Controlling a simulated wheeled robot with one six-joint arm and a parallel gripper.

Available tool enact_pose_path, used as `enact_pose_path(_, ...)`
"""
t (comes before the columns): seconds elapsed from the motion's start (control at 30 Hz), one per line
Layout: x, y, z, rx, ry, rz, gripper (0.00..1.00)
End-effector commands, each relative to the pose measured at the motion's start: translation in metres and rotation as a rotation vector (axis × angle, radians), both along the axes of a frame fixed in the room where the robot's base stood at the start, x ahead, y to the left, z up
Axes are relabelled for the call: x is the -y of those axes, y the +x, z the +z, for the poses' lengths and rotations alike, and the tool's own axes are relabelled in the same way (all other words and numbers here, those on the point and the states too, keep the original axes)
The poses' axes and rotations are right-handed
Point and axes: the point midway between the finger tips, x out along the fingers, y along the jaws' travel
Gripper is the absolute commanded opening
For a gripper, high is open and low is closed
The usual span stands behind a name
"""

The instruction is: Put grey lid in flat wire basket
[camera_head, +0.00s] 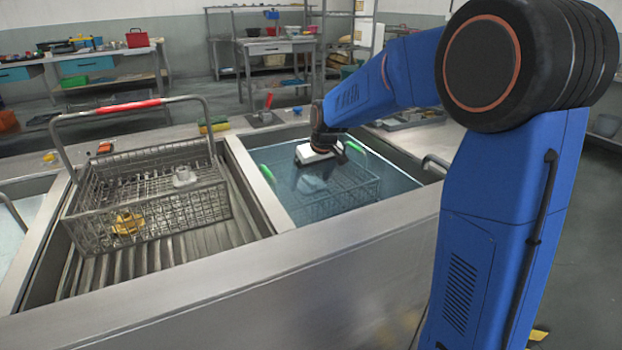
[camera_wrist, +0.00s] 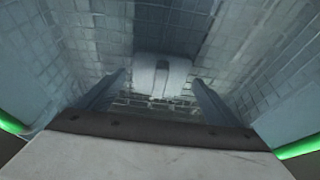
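A wire basket (camera_head: 345,193) with green handles sits low in the blue liquid of the right tank; its mesh also fills the wrist view (camera_wrist: 85,45). My gripper (camera_head: 318,165) points down over this basket, and its tips are hard to see in the head view. In the wrist view its two fingers (camera_wrist: 160,80) are apart. No clear lid shows in the head view.
A deeper wire basket (camera_head: 160,213) with a red-gripped handle stands on the ribbed left bay (camera_head: 245,232). It holds a pale grey part (camera_head: 184,176) and a yellowish part (camera_head: 127,223).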

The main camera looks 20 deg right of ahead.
Motion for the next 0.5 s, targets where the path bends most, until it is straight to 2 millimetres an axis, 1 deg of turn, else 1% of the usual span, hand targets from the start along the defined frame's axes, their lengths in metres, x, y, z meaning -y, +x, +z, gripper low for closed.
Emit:
enact_pose_path(0.33,0.0,0.0,0.002,0.0,0.0,0.0,0.87)
enact_pose_path(0.43,0.001,-0.002,0.01,0.001,0.0,0.0,0.87)
enact_pose_path(0.5,0.002,-0.006,0.019,0.003,0.001,0.0,0.87)
